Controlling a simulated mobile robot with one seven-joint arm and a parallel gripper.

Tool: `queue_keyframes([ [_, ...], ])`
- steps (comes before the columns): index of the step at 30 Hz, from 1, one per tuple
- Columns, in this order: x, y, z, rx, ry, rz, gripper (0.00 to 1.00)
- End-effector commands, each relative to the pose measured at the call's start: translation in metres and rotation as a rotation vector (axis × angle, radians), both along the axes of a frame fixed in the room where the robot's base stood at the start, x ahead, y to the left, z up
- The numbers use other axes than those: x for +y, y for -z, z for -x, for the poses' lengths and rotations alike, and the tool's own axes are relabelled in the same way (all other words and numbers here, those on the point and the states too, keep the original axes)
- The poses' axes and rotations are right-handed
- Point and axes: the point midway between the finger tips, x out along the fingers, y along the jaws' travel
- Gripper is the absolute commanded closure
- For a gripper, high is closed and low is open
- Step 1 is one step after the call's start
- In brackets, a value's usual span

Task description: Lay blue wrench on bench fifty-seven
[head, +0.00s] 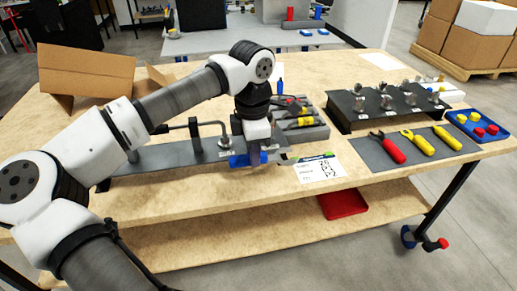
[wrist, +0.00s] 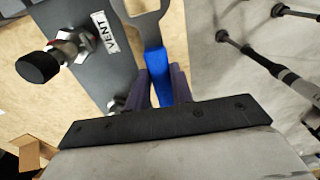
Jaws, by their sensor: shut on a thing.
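My gripper (head: 249,152) is low over the front part of the wooden bench (head: 235,198), by the right end of a dark plate (head: 165,157). It is shut on the blue wrench (head: 240,161). In the wrist view the fingers (wrist: 157,88) close on the blue handle (wrist: 157,66), and the grey metal head points away at the top edge, partly cut off. I cannot tell whether the wrench touches the surface below. No bench number is readable.
A white printed sheet (head: 319,168) lies right of the gripper. A grey mat (head: 374,153) holds red and yellow tools. A blue tray (head: 478,139) stands far right. The bench's front strip is clear.

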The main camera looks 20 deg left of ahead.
Motion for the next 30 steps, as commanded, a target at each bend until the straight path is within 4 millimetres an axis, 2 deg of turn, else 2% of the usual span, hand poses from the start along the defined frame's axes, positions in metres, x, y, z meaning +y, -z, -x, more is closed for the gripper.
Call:
queue_keyframes([
  [8, 0.001, 0.010, -0.001, 0.001, 0.006, -0.001, 1.00],
  [22, 0.001, 0.058, 0.000, 0.001, 0.005, -0.001, 1.00],
  [30, 0.001, 0.063, 0.000, 0.000, 0.005, -0.001, 1.00],
])
